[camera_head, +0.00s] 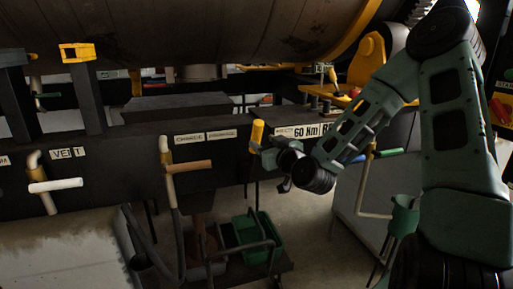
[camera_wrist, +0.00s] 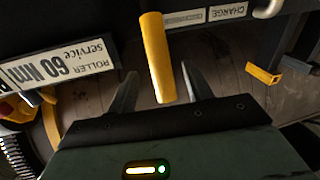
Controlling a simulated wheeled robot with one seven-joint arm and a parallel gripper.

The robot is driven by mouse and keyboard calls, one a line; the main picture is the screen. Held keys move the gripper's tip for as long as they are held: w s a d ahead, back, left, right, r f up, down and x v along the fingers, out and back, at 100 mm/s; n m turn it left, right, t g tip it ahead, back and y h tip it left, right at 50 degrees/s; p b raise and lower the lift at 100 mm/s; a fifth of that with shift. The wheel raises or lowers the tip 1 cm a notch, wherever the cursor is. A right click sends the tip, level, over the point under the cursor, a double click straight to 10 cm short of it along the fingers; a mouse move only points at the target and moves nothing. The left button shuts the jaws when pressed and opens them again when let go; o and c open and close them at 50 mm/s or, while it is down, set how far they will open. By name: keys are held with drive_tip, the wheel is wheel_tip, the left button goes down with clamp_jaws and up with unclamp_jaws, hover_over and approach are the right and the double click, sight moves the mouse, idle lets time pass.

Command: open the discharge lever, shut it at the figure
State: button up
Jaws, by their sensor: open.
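A yellow-handled lever (camera_head: 257,132) stands upright on the dark beam, right of two small labels. The left label reads CHARGE (camera_head: 189,138); the right one (camera_head: 222,134) is too small to read surely. My gripper (camera_head: 266,152) is at this lever, partly hidden by its own wrist. In the wrist view the yellow handle (camera_wrist: 157,60) lies between the two spread fingers (camera_wrist: 158,72), with gaps on both sides. The gripper is open. I cannot tell which lever is the discharge one from the lettering alone.
A brown-handled lever (camera_head: 188,166) is under the CHARGE label, and a white-handled one (camera_head: 55,185) under VENT. A ROLLER service 60 Nm plate (camera_wrist: 65,68) is beside the yellow handle. A green bin (camera_head: 250,230) stands below.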

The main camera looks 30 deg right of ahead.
sight(259, 138)
drive_tip(key=shift+w+d+p, duration=0.2)
drive_tip(key=shift+w+p, duration=0.15)
drive_tip(key=shift+w, duration=1.05)
drive_tip(key=shift+w+d+p, duration=0.15)
drive_tip(key=shift+w+p, duration=0.15)
drive_tip(key=shift+w, duration=1.05)
